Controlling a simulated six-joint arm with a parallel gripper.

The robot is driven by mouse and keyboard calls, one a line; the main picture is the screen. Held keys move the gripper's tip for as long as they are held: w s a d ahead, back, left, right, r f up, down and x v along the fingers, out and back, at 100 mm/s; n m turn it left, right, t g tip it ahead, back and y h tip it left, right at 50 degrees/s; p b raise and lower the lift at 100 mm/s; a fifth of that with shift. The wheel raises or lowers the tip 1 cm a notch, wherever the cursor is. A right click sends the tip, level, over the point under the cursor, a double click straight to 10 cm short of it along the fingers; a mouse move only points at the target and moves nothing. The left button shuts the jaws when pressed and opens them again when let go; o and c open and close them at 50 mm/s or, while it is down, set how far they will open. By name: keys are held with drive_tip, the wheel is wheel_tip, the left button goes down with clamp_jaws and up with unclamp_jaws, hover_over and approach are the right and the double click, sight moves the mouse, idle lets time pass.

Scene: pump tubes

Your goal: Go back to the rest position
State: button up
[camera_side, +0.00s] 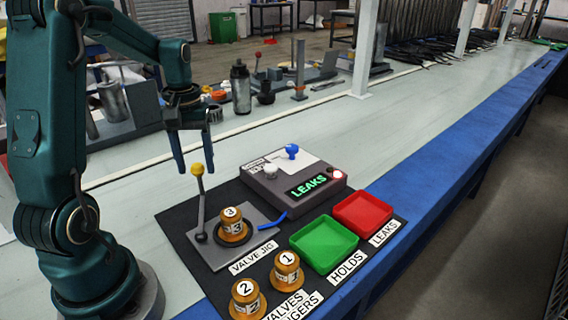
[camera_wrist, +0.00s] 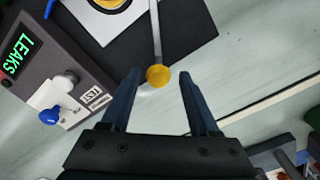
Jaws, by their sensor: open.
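My gripper (camera_side: 178,145) is open and empty, raised above the bench near the yellow ball (camera_side: 197,169) atop the valve jig's lever. In the wrist view my gripper (camera_wrist: 159,74) has its two fingers apart, with the yellow ball (camera_wrist: 158,75) appearing between their tips; I cannot tell whether they touch it. The lever (camera_side: 201,205) stands nearly upright on the valve jig (camera_side: 262,240). Valve 3 (camera_side: 232,226) sits in the jig. Valve 1 (camera_side: 286,270) and valve 2 (camera_side: 246,298) stand in front of it. The tester (camera_side: 290,180) shows LEAKS in green, with a red lamp lit.
An empty green tray (camera_side: 323,245) marked HOLDS and an empty red tray (camera_side: 362,215) marked LEAKS sit to the right on the black mat. A dark bottle (camera_side: 241,88) and other tools stand at the back.

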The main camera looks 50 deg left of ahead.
drive_tip(key=shift+r, duration=0.4)
drive_tip(key=shift+w+r, duration=0.15)
drive_tip(key=shift+r, duration=0.05)
drive_tip(key=s+d+r+m+t, duration=0.2)
drive_tip(key=s+d+r+m, duration=0.1)
drive_tip(key=d, duration=0.6)
drive_tip(key=s+d+r+m+t, duration=0.2)
drive_tip(key=s+d+m+t, duration=0.1)
drive_tip(key=d+m, duration=0.4)
drive_tip(key=shift+s+d+r+t, duration=0.35)
drive_tip(key=shift+s+d, duration=0.5)
drive_tip(key=shift+d, duration=0.4)
